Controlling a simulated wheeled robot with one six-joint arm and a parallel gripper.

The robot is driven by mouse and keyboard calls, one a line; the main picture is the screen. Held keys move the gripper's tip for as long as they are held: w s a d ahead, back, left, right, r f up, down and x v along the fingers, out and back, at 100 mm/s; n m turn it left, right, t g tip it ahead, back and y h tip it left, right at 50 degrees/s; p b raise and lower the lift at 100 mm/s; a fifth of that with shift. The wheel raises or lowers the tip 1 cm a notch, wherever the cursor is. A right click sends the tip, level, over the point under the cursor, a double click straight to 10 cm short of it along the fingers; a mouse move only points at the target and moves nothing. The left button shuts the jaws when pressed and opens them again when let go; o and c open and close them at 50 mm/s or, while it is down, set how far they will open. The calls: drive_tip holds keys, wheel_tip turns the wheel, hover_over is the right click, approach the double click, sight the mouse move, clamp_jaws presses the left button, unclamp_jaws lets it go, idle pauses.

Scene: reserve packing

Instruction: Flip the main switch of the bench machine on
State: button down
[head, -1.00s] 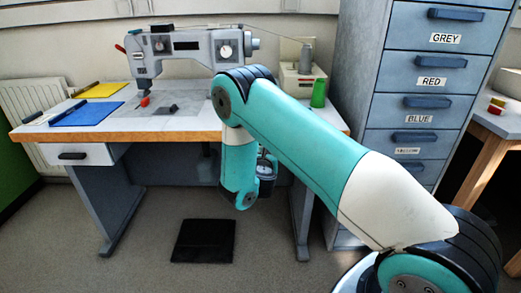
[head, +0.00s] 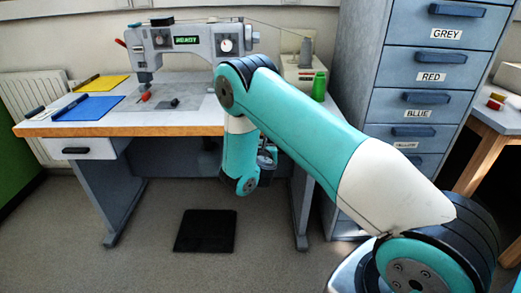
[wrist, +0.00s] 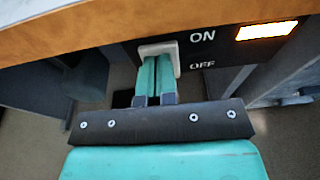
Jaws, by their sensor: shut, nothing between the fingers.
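In the wrist view a black switch plate (wrist: 228,50) hangs under the bench edge, marked ON above and OFF below. An orange-white lamp (wrist: 267,30) on it is lit. The pale switch lever (wrist: 158,47) stands level with the ON mark. My gripper (wrist: 158,62) is shut, empty between the fingers, with its tips at the lever; I cannot tell if they touch. In the head view my arm hides the switch.
The wooden bench edge (wrist: 100,22) runs just above my gripper. Blue (head: 88,108) and yellow (head: 103,83) sheets lie on the bench. A blue drawer cabinet (head: 425,80) stands to the right. A black foot pedal (head: 205,231) lies on the floor.

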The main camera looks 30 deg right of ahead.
drive_tip(key=r+b+v, duration=0.2)
drive_tip(key=b+v, duration=0.2)
drive_tip(key=v, duration=0.9)
